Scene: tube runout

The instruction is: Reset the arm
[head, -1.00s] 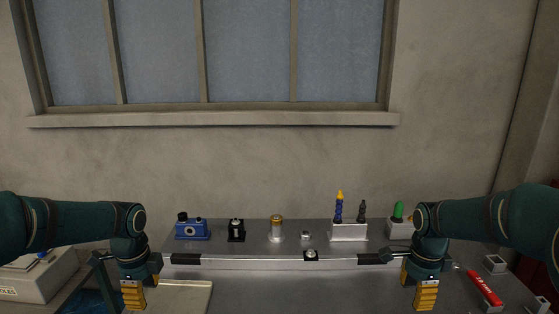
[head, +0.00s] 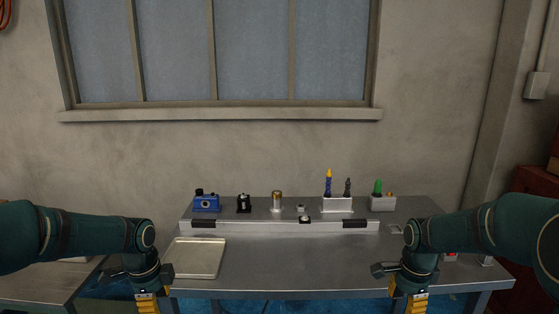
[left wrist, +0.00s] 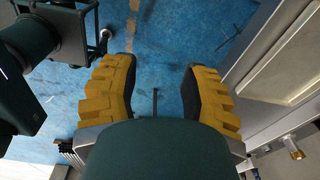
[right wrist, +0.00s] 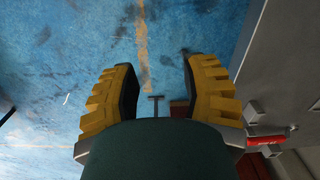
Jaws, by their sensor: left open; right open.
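My left gripper (head: 147,303) hangs pointing down in front of the table's near edge at the left in the head view. Its fingertips are cut off there by the lower frame edge. In the left wrist view the yellow fingers of this gripper (left wrist: 160,90) are apart with only blue floor between them. My right gripper (head: 409,303) hangs the same way at the right in the head view. In the right wrist view its yellow fingers (right wrist: 160,90) are also apart and empty above the blue floor. Both arms are bent at the elbow and roughly mirror each other.
A metal table (head: 300,262) stands ahead, its middle clear. A pale tray (head: 196,258) lies at its left. On the back ledge stand a blue device (head: 207,203), a brass cylinder (head: 277,201) and a white holder (head: 337,205) with upright tools. A red item (right wrist: 265,142) lies at the right.

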